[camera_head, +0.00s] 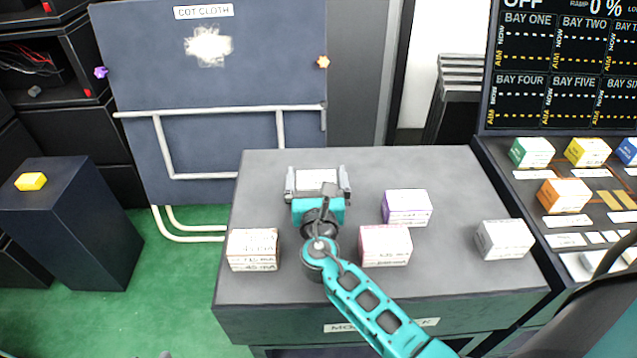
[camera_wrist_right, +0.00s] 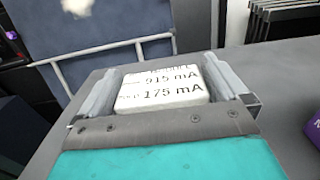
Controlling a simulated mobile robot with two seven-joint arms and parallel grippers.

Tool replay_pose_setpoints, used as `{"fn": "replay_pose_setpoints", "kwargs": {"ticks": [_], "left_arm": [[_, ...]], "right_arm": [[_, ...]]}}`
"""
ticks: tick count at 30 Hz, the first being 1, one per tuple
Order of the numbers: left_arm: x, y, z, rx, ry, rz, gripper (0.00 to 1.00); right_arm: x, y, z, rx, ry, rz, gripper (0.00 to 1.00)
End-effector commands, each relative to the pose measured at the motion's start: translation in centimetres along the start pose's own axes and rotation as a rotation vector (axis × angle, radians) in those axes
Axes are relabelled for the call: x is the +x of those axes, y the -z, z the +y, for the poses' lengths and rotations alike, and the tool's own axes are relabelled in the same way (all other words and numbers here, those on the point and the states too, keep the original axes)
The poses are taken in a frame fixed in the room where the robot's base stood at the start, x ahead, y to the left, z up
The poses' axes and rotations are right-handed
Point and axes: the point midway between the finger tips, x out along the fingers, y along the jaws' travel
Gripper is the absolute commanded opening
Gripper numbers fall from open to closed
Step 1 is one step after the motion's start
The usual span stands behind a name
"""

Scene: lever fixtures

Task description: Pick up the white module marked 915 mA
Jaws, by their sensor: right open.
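The white module marked 915 mA (camera_wrist_right: 165,88) sits between the two fingers of my right gripper (camera_wrist_right: 170,92) in the right wrist view, with a second line reading 175 mA. In the head view the same module (camera_head: 317,178) shows as a pale block on the grey table top (camera_head: 440,175), partly hidden behind my right gripper (camera_head: 318,180). The fingers stand on either side of it and are open. Whether they touch its sides I cannot tell. My left gripper is not in view.
Other modules stand on the table: one brown-edged (camera_head: 253,250), one pink (camera_head: 386,245), one purple (camera_head: 406,207) and one grey-white (camera_head: 503,240). A console (camera_head: 560,210) with coloured modules stands at right. A dark panel with a rail (camera_head: 220,110) stands behind the table.

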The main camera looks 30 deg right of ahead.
Motion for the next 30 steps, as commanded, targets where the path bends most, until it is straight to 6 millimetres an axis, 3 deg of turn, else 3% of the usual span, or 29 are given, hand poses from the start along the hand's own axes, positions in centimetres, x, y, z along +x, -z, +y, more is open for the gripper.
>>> {"fn": "replay_pose_setpoints", "kwargs": {"ticks": [5,18,30], "left_arm": [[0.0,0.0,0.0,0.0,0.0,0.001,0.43],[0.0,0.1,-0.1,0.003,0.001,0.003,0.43],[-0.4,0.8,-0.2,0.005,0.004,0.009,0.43]], "right_arm": [[0.0,0.0,0.0,0.0,0.0,0.0,1.0],[0.0,0.0,0.0,0.001,0.0,-0.001,0.6],[0.0,-1.2,0.0,0.003,0.0,-0.001,0.6]]}}
